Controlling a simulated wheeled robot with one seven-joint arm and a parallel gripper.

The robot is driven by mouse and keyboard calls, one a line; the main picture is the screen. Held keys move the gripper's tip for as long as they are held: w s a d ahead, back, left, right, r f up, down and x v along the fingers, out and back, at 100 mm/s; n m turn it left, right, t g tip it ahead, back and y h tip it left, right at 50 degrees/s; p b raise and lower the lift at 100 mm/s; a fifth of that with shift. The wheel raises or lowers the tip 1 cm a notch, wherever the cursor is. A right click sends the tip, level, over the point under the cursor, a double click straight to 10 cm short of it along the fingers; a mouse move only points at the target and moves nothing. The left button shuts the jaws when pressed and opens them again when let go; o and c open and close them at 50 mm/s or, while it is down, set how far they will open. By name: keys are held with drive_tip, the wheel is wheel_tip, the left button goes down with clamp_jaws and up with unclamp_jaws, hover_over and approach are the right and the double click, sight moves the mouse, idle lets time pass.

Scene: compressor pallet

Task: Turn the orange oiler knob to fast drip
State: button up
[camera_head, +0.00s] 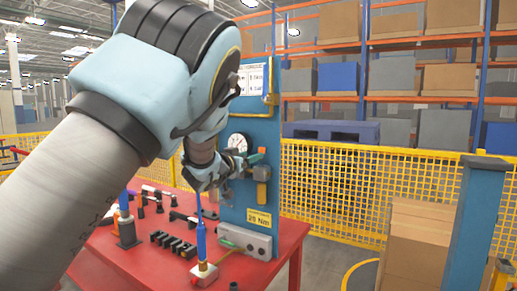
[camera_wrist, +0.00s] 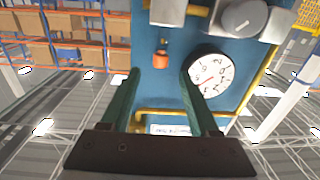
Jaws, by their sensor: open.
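In the wrist view the small orange oiler knob (camera_wrist: 161,60) stands out from the blue panel (camera_wrist: 151,90), below a grey metal block. My gripper (camera_wrist: 160,74) is open, with its two green fingers apart and nothing between them that I can see held. The knob shows in the gap between the fingertips, a little beyond them; I cannot tell the depth left between them.
A round white gauge (camera_wrist: 208,76) is right of the knob, its left edge overlapped by a finger. A grey round dial (camera_wrist: 243,15) is above it. A yellow pipe (camera_wrist: 222,114) runs along the panel. A red table (camera_head: 130,262) holds several black parts and a blue-handled tool (camera_head: 201,240).

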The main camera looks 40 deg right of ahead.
sight(262, 151)
drive_tip(key=p+x, duration=0.2)
drive_tip(key=x, duration=0.4)
drive_tip(key=shift+d, duration=0.2)
drive_tip(key=shift+w, duration=0.1)
clamp_jaws()
idle(0.4)
